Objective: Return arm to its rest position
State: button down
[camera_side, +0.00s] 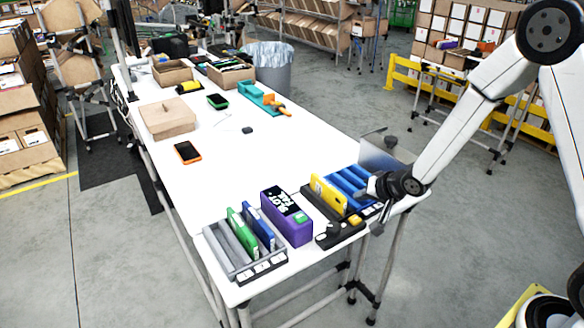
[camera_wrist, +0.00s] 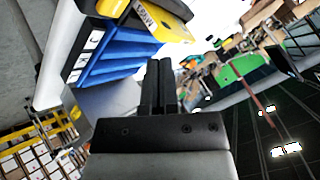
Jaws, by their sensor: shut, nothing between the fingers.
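My gripper (camera_side: 372,186) is at the right edge of the white table, beside the blue slotted rack (camera_side: 352,178). In the wrist view its two dark fingers (camera_wrist: 159,66) are together with nothing between them. The blue rack (camera_wrist: 112,52) shows at the upper left there, apart from the fingers in that picture. A yellow case (camera_side: 328,194) stands in the black holder to the left of the blue rack; a yellow piece (camera_wrist: 158,20) also shows in the wrist view. The exact gap between gripper and rack is hard to tell in the side view.
A purple box (camera_side: 287,222) and a grey rack (camera_side: 221,244) with green and blue cases stand along the table's near end. A grey panel (camera_side: 378,155) rises behind the blue rack. The table's middle is mostly clear. A yellow rail (camera_side: 405,72) stands beyond.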

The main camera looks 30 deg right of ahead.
jog(key=s+a+r+n+g, duration=0.1)
jog(key=s+r+n+g, duration=0.2)
jog(key=s, duration=0.5)
jog(key=s+a+r+n+g, duration=0.1)
jog(key=s+r+n+g, duration=0.2)
jog(key=s, duration=0.6)
jog(key=shift+s+a+n+h, duration=0.3)
jog(key=shift+a+n+h, duration=0.1)
jog(key=shift+n, duration=0.5)
